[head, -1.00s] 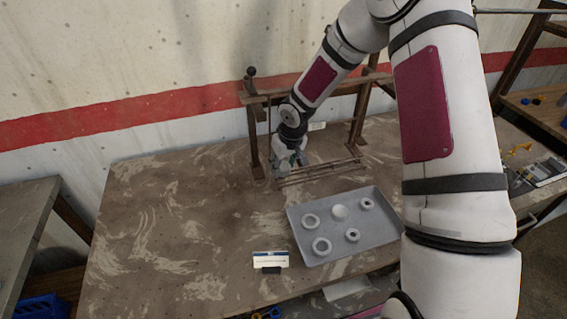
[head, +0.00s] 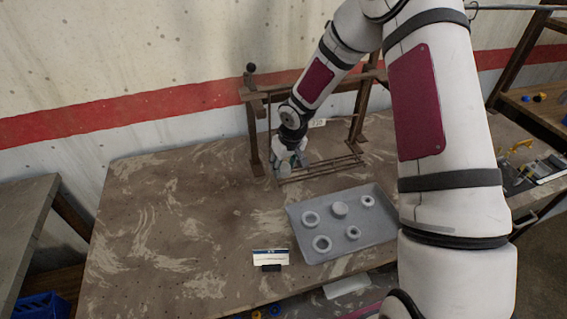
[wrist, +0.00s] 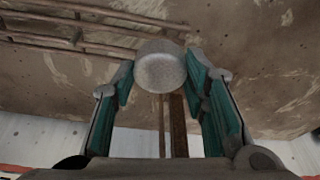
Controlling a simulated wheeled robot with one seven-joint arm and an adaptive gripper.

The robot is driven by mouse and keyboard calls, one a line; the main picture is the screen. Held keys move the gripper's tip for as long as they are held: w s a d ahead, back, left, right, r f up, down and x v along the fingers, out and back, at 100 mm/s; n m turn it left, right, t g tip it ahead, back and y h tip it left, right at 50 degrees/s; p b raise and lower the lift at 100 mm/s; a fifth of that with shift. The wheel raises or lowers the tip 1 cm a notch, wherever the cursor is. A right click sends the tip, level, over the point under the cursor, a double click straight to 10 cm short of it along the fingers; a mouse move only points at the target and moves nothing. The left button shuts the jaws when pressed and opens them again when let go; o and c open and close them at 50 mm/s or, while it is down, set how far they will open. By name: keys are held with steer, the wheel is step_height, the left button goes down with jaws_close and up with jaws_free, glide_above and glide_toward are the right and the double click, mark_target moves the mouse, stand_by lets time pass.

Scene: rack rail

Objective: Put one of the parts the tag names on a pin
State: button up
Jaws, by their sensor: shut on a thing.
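My gripper (head: 287,168) is at the left part of the brown rack (head: 255,140), low near its thin rods (head: 325,170). In the wrist view, its teal fingers (wrist: 161,80) are shut on a pale grey round part (wrist: 160,70), whose flat face shows. Whether the part touches a rod or pin cannot be told. The tag (head: 270,257) stands in a dark holder at the table's front; its writing is too small to read.
The rack's posts and top bar stand around my gripper, close to the wall. A dark upright (wrist: 178,120) shows behind the held part in the wrist view. The left half of the brown table (head: 170,220) is clear. Another bench stands at the right.

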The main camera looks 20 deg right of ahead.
steer(key=shift+f, duration=0.8)
steer(key=o, duration=1.2)
steer(key=shift+c, duration=0.2)
steer(key=shift+r, duration=0.1)
steer(key=s+d+r+h, duration=0.1)
steer(key=s+r, duration=0.3)
steer(key=r, duration=0.6)
steer(key=s+d+r+h, duration=0.1)
steer(key=s+r, duration=0.3)
steer(key=r, duration=0.6)
steer(key=s+r+t, duration=0.1)
steer(key=s+r, duration=0.3)
steer(key=s, duration=0.3)
steer(key=s+a+r+m+y+b, duration=0.1)
steer(key=s+r, duration=0.4)
steer(key=s, duration=0.3)
steer(key=s+a+r+m+t, duration=0.1)
steer(key=s+r, duration=0.4)
steer(key=s, duration=0.3)
steer(key=shift+s+t, duration=0.15)
steer(key=shift+t, duration=0.15)
